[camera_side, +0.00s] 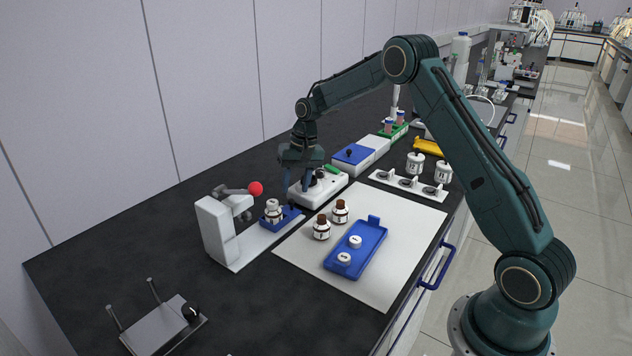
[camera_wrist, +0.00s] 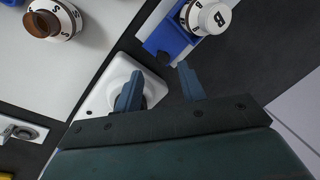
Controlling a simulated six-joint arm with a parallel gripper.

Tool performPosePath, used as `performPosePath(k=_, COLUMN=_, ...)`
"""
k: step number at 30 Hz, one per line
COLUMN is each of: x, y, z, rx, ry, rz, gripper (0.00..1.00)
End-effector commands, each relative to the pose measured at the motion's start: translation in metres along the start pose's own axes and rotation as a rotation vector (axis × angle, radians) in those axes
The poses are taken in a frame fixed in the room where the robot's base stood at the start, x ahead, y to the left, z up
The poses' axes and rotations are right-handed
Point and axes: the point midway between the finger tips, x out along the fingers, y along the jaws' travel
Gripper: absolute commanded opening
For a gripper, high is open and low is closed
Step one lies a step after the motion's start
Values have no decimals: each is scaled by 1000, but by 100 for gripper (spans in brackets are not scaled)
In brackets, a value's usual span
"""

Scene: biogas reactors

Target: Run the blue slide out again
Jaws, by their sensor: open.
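The blue slide (camera_side: 289,222) lies on the white base of a press-like stand (camera_side: 216,232) with a red-ball lever (camera_side: 255,188). A small white bottle (camera_side: 273,212) stands on the slide. My gripper (camera_side: 298,184) is above the bench, just beyond that end.
Two brown-capped bottles (camera_side: 321,229) and a blue tray (camera_side: 362,256) with two white caps are on the white mat (camera_side: 300,275).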

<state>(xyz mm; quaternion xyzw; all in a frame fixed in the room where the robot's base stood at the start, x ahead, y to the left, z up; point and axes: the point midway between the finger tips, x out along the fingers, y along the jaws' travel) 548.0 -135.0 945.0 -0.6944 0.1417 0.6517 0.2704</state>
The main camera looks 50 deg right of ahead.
Motion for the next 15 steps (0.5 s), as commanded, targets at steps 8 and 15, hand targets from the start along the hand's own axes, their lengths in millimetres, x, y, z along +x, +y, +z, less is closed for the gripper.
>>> performPosePath(k=8, x=-48, y=-1, z=0, rx=-3, ry=3, rz=-2, gripper=40)
performPosePath(k=15, x=-84, y=-1, z=0, rx=-4, ry=2, rz=-2, gripper=40)
